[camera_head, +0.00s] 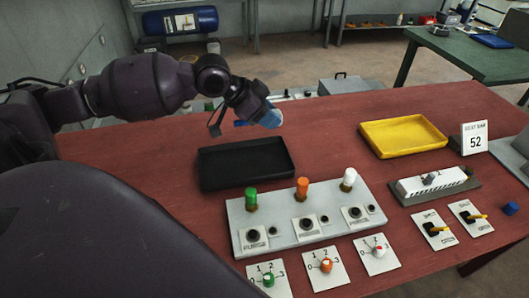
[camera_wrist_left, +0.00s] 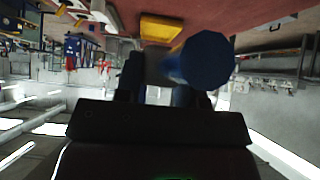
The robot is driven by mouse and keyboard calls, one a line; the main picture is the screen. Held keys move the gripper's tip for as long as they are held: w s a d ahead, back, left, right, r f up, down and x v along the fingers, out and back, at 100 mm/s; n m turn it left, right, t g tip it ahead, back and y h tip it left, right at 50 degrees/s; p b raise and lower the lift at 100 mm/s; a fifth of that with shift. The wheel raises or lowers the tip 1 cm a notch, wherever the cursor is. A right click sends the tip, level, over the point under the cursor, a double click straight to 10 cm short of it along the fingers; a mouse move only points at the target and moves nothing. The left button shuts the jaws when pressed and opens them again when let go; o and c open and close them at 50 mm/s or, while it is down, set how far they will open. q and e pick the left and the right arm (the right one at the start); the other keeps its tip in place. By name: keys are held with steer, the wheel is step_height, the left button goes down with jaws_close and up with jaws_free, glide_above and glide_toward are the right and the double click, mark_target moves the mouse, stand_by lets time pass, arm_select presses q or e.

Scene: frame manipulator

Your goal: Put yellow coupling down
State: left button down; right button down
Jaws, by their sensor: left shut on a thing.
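My left gripper (camera_head: 262,110) is above the far edge of the red table, beyond the black tray (camera_head: 245,163). It is shut on a blue round part (camera_head: 271,118), held clear of the table. In the left wrist view this part (camera_wrist_left: 208,60) shows a dark blue round end, with a thin yellowish edge on its left side. I cannot tell whether it is the yellow coupling. The black tray looks empty. A yellow tray (camera_head: 403,136), also empty, lies farther right. No separate yellow coupling shows. My right gripper is not in view.
A grey panel (camera_head: 290,238) with green, orange and white posts stands in front of the black tray. Switch plates (camera_head: 326,265) lie along the near edge. A "52" sign (camera_head: 474,138) stands beside the yellow tray. The red tabletop (camera_head: 330,125) between the trays is clear.

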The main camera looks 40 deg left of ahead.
arm_select(q)
step_height(320, 180, down, 10)
steer(key=shift+r+b, duration=0.1)
steer(key=shift+b, duration=0.55)
steer(key=shift+f, duration=0.7)
step_height(320, 180, down, 3)
steer(key=shift+f+b, duration=0.15)
steer(key=shift+b, duration=0.25)
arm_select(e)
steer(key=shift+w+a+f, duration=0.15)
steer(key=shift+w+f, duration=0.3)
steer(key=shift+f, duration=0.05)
arm_select(q)
steer(key=shift+f, duration=0.65)
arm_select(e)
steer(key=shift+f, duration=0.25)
arm_select(q)
steer(key=c, duration=0.7)
jaws_free()
steer(key=shift+c, duration=0.2)
